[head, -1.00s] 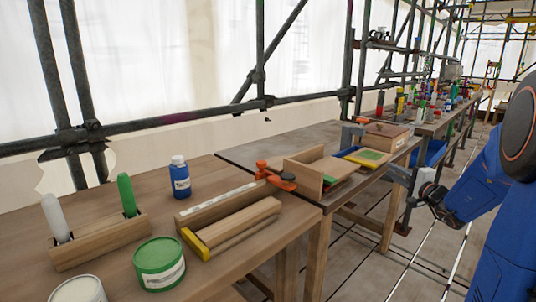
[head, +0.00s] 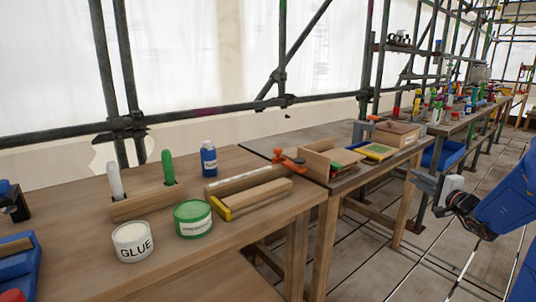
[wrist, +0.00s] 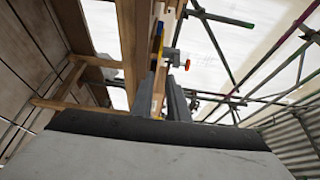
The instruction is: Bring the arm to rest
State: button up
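My gripper (head: 424,184) hangs at the right in the head view, beside the workbench and over the aisle floor. My blue arm reaches to it from the right edge. In the wrist view my two grey fingers (wrist: 163,98) stand apart with a bright gap between them. Nothing shows held between them. The gripper appears clear of the bench in the head view.
The near bench (head: 150,262) bears a glue tub (head: 133,243), a green tub (head: 193,220), a blue bottle (head: 208,160) and a wooden holder (head: 145,204). An orange clamp (head: 289,162) sits at its far edge. Scaffolding stands behind. The aisle floor (head: 370,262) looks clear.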

jog(key=s+a+f+n+g+y, duration=0.1)
jog(key=s+a+n+g+y, duration=0.15)
jog(key=s+a, duration=0.5)
jog(key=s+a+f+n+g+y, duration=0.1)
jog(key=s+a+n+g, duration=0.35)
jog(key=a, duration=0.65)
jog(key=s+a+f+n+g+y, duration=0.1)
jog(key=s+a+n+g, duration=0.2)
jog(key=s+a, duration=0.45)
jog(key=s+d+f+n+g+h, duration=0.1)
jog(key=s+f+n+h, duration=0.1)
jog(key=s, duration=0.8)
jog(key=s+d+f+n+g+h, duration=0.1)
jog(key=s+f+h, duration=0.4)
jog(key=s, duration=0.5)
jog(key=shift+s+d+n+g+h, duration=0.4)
jog(key=shift+d+n, duration=0.3)
jog(key=shift+n, duration=0.5)
jog(key=shift+d+r+h, duration=0.1)
jog(key=shift+d+h, duration=0.15)
jog(key=shift+d, duration=0.05)
grip_shut()
